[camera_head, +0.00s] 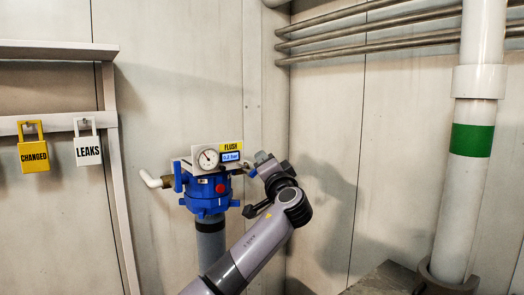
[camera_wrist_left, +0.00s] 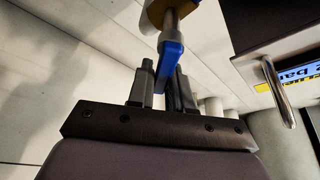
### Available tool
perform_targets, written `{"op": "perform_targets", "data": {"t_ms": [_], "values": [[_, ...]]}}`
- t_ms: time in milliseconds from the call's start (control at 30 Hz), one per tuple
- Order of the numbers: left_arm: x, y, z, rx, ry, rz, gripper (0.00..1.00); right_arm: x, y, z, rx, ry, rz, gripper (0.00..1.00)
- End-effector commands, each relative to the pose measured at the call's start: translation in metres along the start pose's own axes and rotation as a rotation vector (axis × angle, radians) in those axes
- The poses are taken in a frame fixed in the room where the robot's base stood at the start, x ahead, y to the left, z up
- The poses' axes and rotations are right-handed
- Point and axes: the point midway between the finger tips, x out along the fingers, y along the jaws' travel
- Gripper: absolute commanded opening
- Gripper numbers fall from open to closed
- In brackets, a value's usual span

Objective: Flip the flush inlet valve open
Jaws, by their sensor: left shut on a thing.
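The blue flush filter housing (camera_head: 206,190) stands on a grey pipe, with a round gauge (camera_head: 208,158) and a yellow FLUSH label (camera_head: 231,147) above it. My left gripper (camera_head: 256,168) is at the housing's right side, by the pipe fitting there. In the left wrist view, a blue valve lever (camera_wrist_left: 171,60) hangs from a metal stem on a brass body (camera_wrist_left: 160,12). My left gripper (camera_wrist_left: 164,80) is shut on this lever, with a dark finger on each side. In the head view the gripper hides the lever. My right gripper is not in view.
A white elbow pipe (camera_head: 152,180) and another blue handle (camera_head: 178,176) are on the housing's left. A metal bar handle (camera_wrist_left: 277,90) is right of the fingers. Yellow (camera_head: 33,155) and white (camera_head: 87,150) padlocks hang at left. A thick white pipe (camera_head: 462,200) stands at right.

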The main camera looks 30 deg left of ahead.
Motion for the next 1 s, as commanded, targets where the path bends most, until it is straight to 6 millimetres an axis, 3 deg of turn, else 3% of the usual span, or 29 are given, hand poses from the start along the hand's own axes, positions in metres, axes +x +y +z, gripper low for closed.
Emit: {"op": "perform_targets", "data": {"t_ms": [600, 1000], "values": [[-0.002, 0.018, 0.003, 0.462, -0.003, 0.195, 0.0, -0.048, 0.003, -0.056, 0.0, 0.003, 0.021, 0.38], [-0.003, 0.025, 0.008, 0.563, -0.004, 0.236, 0.0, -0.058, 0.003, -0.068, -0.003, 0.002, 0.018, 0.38]]}}
